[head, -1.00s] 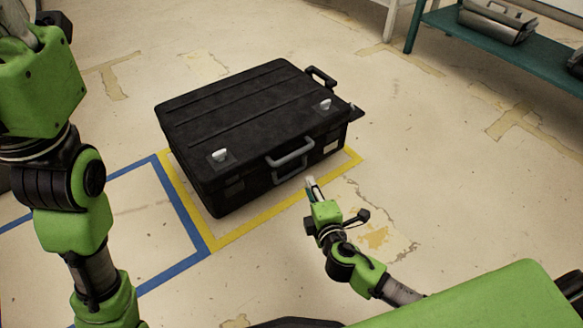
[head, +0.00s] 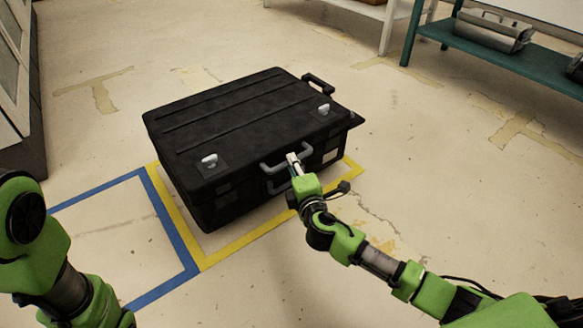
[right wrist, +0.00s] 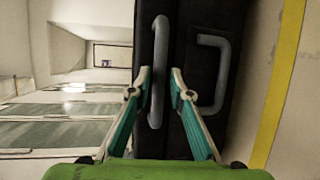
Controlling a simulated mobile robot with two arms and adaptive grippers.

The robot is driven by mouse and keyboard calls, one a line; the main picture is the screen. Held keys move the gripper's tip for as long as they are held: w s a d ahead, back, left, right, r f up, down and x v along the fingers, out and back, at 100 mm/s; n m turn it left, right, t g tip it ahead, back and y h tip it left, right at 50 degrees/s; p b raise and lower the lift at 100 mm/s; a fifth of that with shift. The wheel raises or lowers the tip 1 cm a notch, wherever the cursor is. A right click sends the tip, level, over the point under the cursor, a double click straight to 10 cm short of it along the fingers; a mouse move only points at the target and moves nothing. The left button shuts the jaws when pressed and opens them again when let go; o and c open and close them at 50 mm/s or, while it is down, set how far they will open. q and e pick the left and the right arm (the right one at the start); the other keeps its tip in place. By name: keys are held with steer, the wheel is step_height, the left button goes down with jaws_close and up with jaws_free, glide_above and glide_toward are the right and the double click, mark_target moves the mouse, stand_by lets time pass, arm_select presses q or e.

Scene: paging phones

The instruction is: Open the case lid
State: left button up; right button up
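The black case (head: 235,125) lies flat on the floor with its lid down. Two silver latches (head: 210,161) (head: 323,109) stand up near the front edge of the lid. Two grey handles, an upper one (head: 269,166) and a lower one, are on the front side; the right wrist view shows the upper handle (right wrist: 157,45) and the lower handle (right wrist: 226,75) too. My right gripper (head: 293,162) is at the upper handle. In the right wrist view my right gripper (right wrist: 161,78) is open, its fingers on either side of the upper handle's bar. My left gripper is out of view.
Yellow tape (head: 240,243) frames the case, and blue tape (head: 170,222) marks an area to its left. A teal shelf (head: 510,62) with a grey metal case (head: 493,32) stands at the back right. Floor around the case is clear.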

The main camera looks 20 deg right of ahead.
steer(key=shift+w+d+f+b, duration=0.15)
steer(key=shift+w+b, duration=0.25)
steer(key=shift+w, duration=0.8)
jaws_close()
